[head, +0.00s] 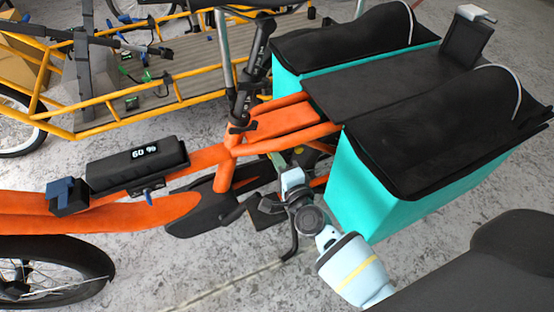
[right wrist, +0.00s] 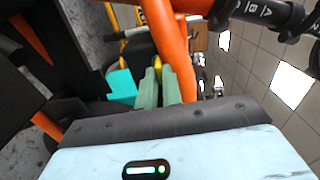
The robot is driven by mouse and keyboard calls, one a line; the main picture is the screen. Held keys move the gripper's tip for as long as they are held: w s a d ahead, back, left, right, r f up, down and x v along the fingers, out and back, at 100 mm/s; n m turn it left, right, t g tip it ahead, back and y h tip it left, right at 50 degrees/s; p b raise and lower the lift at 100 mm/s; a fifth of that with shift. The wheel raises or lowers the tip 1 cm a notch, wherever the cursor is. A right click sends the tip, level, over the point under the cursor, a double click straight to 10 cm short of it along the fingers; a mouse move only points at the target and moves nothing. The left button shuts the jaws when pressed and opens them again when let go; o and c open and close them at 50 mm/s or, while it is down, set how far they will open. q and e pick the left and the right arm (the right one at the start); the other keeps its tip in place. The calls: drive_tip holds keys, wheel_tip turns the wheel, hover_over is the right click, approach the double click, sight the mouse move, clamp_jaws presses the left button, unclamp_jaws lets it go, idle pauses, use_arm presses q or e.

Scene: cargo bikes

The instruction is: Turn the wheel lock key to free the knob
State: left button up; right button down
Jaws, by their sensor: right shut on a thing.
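My right gripper (head: 275,159) reaches in from the lower right to the rear of the orange cargo bike (head: 232,152), below the seat tube and beside the teal bag. In the right wrist view its two pale green fingers (right wrist: 160,86) are close together beside an orange frame tube (right wrist: 166,40). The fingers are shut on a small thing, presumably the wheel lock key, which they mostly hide. A bit of yellow shows between and behind the fingertips. I cannot make out the lock's knob. My left gripper is not in view.
Two teal bags with black covers (head: 430,120) flank the rear rack, close to my right arm. A battery (head: 138,165) reading 60 % sits on the frame, with a small blue part (head: 147,193) below it. A yellow cargo bike (head: 100,120) stands behind.

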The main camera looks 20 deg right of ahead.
drive_tip(key=shift+m, duration=0.3)
drive_tip(key=c, duration=1.6)
unclamp_jaws()
drive_tip(key=shift+o, duration=0.2)
drive_tip(key=s+p, duration=0.1)
drive_tip(key=s, duration=0.7)
drive_tip(key=shift+d, duration=0.1)
